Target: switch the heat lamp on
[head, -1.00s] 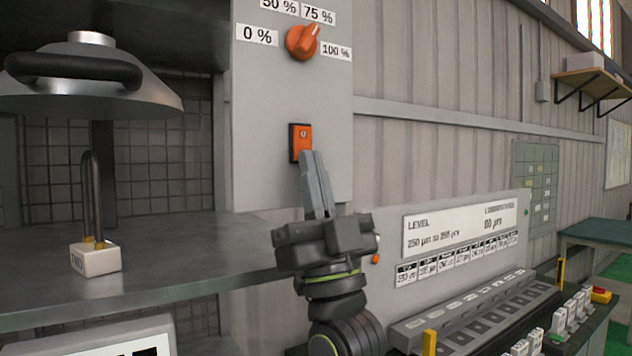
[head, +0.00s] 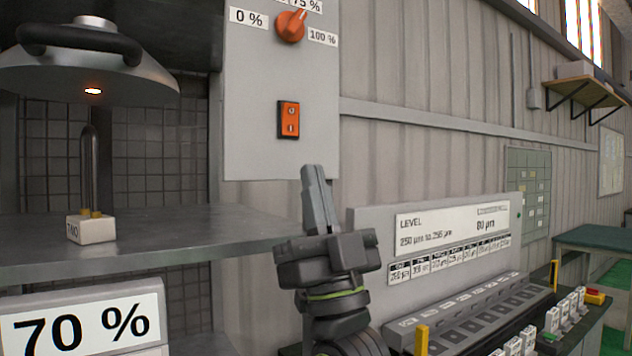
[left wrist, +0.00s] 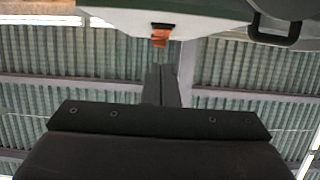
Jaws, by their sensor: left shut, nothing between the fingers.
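The heat lamp (head: 95,72) is a metal dome with a dark handle at the upper left, and an orange glow shows under it. An orange rocker switch (head: 288,120) in a dark frame sits on the grey panel (head: 250,150); an orange part of the panel also shows in the left wrist view (left wrist: 160,36). An orange dial (head: 290,27) above it points up toward the 75 % label. My left gripper (head: 314,170) is shut and empty, below and right of the switch, apart from it in the picture. My right gripper is out of view.
A white block with a tall loop (head: 92,229) stands on the metal shelf (head: 190,230) under the lamp. A sign reading 70 % (head: 85,325) is below the shelf. A control console (head: 450,240) stands to the right of my gripper.

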